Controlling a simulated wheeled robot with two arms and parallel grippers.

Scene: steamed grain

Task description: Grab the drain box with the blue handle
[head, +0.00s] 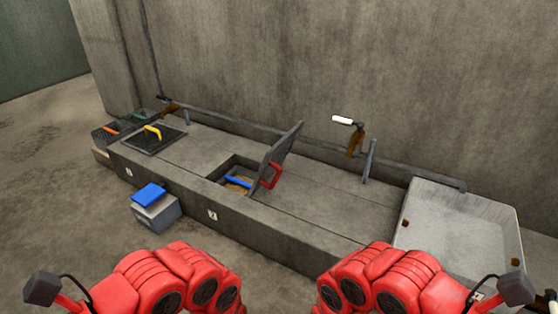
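A blue handle (238,181) shows inside the open square pit (226,167) in the long concrete counter. It seems to belong to a drain box set down in the pit. The box's walls are mostly hidden by the pit edge, and a brownish fill shows around the handle. A grey lid (279,153) with a red handle (270,175) stands tilted up at the pit's right side. My two red arms are folded at the bottom of the head view, well short of the pit. The gripper fingers do not show.
A grey box with a blue top (148,194) stands on the floor before the counter. A dark lid with a yellow handle (153,132) lies at the counter's left. A white-handled tap (342,120) is behind. A pale basin (459,228) is at right.

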